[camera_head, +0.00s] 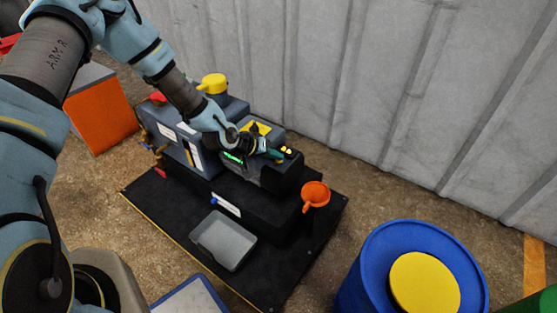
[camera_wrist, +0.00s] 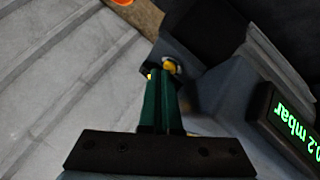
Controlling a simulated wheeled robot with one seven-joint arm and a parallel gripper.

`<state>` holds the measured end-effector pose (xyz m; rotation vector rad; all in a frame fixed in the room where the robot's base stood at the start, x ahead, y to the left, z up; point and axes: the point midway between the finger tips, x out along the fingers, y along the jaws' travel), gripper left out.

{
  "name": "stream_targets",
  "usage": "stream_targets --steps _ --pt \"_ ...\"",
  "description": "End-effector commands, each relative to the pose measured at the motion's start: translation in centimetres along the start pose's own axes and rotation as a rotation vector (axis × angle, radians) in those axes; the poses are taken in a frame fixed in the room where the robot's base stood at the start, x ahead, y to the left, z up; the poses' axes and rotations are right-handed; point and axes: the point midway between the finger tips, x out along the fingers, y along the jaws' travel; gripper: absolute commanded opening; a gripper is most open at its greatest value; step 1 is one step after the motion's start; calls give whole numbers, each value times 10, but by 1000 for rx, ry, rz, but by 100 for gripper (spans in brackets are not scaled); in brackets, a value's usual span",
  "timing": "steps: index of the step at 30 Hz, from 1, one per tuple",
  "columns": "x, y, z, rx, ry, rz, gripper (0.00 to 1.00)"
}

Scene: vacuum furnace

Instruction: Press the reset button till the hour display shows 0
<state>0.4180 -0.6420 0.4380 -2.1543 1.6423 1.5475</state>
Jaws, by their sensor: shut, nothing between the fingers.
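The vacuum unit (camera_head: 200,150) stands on a black base plate. My gripper (camera_head: 274,154) reaches over its top with its fingers together and empty. In the wrist view, the closed green fingers (camera_wrist: 166,75) point at a small yellow button (camera_wrist: 169,65). The tips are close to it; I cannot tell whether they touch it. I see no readable hour display.
A grey tray (camera_head: 223,240) and an orange funnel (camera_head: 315,195) are at the unit's front. A corrugated wall (camera_head: 370,90) stands close behind. A blue barrel (camera_head: 370,250) with a yellow lid is at lower right. An orange box (camera_head: 100,115) is at left.

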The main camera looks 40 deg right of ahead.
Motion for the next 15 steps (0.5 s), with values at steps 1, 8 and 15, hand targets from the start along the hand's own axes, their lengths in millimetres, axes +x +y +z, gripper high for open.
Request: stream_targets --steps 1,8,15 --pt "1 -1 1 0 0 0 0" --pt "1 -1 1 0 -1 0 0" --pt "-3 2 -2 -1 -1 0 0"
